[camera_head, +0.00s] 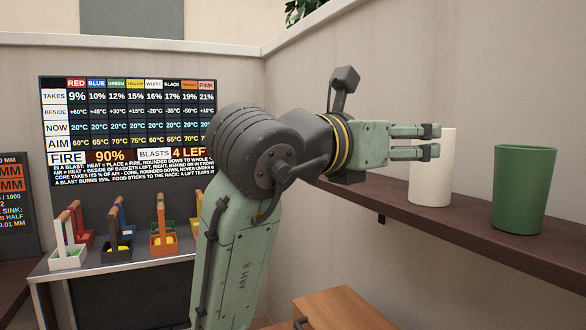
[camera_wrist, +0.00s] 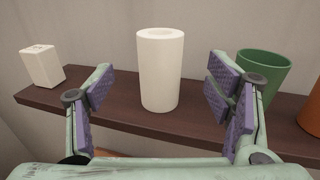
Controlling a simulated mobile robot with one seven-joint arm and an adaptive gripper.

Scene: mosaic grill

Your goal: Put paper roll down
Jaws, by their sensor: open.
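The paper roll (camera_head: 432,180) is a white upright cylinder standing on the brown wall shelf (camera_head: 469,226). In the wrist view the paper roll (camera_wrist: 160,72) stands between my spread fingers, with a gap on each side. My gripper (camera_wrist: 162,95) is open and holds nothing. In the head view my gripper (camera_head: 430,142) reaches from the left to the upper part of the roll and covers a bit of it. The shelf (camera_wrist: 120,119) shows under the roll in the wrist view.
A green cup (camera_head: 524,190) stands on the shelf right of the roll. The wrist view also shows a white block-like object (camera_wrist: 40,66) at left and an orange pot (camera_wrist: 311,118) at the right edge. Several small baskets (camera_head: 163,240) sit on a counter under a dark board (camera_head: 128,130).

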